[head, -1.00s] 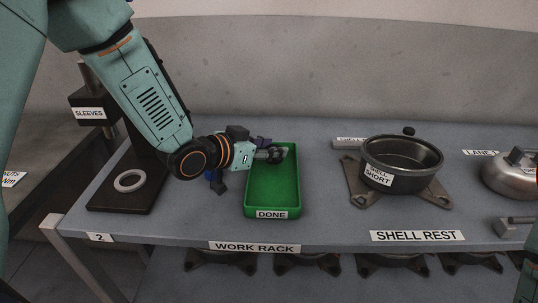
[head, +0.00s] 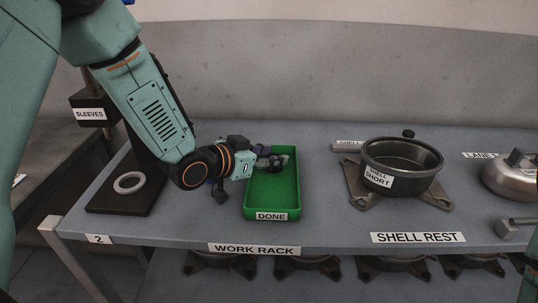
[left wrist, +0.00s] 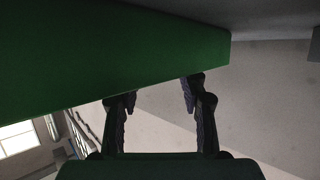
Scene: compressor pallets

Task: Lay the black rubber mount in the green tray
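The green tray (head: 271,203), labelled DONE, stands on the rack top near the middle of the head view. My left gripper (head: 278,160) reaches over its far part from the left. In the left wrist view the left gripper's two dark fingers (left wrist: 156,92) stand apart, with the green tray's side (left wrist: 90,60) close to their tips. I see nothing held between them. I cannot make out the black rubber mount in either view; the dark fingers and wrist cover part of the tray. My right gripper is not in view.
A dark shell pot (head: 402,160) on a brown footed base stands right of the tray. A pale ring (head: 129,182) lies on a black stand at left, below the SLEEVES label (head: 90,114). A metal kettle-like part (head: 512,177) stands at far right. The tray's front is clear.

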